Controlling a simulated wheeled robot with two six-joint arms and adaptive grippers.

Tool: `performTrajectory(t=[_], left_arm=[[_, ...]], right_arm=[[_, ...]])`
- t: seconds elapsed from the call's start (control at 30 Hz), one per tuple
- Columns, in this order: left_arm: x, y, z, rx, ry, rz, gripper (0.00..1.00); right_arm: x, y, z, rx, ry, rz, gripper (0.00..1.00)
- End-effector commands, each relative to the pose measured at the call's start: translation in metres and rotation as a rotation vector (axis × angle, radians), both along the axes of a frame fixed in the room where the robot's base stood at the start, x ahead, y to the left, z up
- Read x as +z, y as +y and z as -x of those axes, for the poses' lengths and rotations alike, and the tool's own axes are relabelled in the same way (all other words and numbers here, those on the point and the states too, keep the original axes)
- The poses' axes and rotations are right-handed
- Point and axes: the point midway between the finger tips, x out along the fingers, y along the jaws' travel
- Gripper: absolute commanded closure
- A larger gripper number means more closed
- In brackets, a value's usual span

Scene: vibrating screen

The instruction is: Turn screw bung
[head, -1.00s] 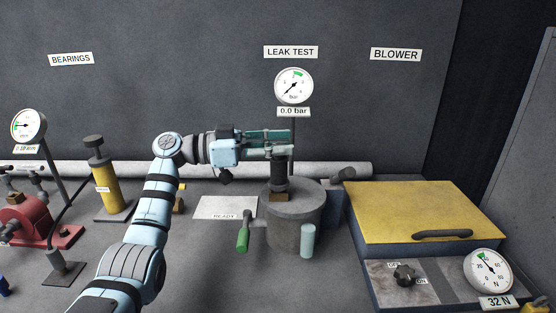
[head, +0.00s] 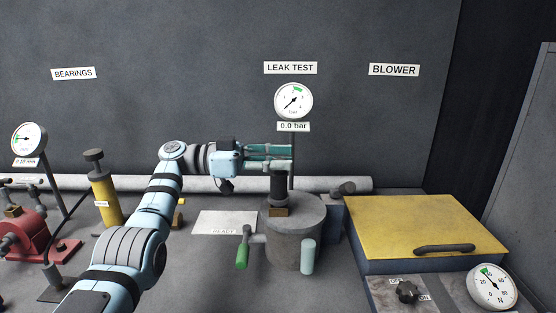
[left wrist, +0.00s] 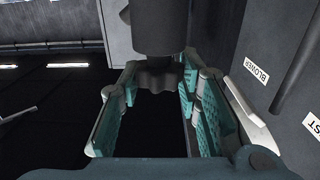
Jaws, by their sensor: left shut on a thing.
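The screw bung (head: 278,186) is a dark upright cylinder with a brass-coloured foot. It stands on top of the grey round leak-test pot (head: 290,247) in the head view. My left gripper (head: 280,158) reaches in level from the left, its teal fingers shut on the upper end of the bung. In the left wrist view, a dark cylinder with a lobed end (left wrist: 158,76) lies between the teal finger pads (left wrist: 155,105). The fingers hide part of the bung's top. My right gripper is in neither view.
A gauge (head: 293,101) reading 0.0 bar stands behind the bung on a thin post. A green-handled lever (head: 242,256) and a pale cylinder (head: 308,257) are at the pot's front. A yellow-lidded box (head: 425,228) is at right, a yellow cylinder (head: 104,199) at left.

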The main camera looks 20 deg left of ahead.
Motion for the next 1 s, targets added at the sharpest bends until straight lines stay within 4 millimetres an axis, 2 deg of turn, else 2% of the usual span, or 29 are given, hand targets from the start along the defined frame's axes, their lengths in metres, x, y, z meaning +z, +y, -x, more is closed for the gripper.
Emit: performTrajectory(t=[0.03,0.07,0.17,0.77,1.0], left_arm=[[-0.0017,0.0,0.0,0.0,0.003,-0.001,0.96],[-0.0017,0.0,0.0,0.0,0.003,-0.001,0.64],[-0.0014,-0.0001,0.0,0.0,0.003,-0.001,0.48],[-0.0013,0.0002,0.0,0.017,0.0,-0.002,0.47],[-0.0007,0.0,0.0013,0.159,-0.001,-0.003,0.47]], right_arm=[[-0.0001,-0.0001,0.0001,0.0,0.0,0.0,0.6],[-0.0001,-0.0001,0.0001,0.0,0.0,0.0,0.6],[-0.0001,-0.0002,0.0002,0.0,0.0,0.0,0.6],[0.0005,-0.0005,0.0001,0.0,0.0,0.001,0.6],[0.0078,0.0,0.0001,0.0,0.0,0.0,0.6]])
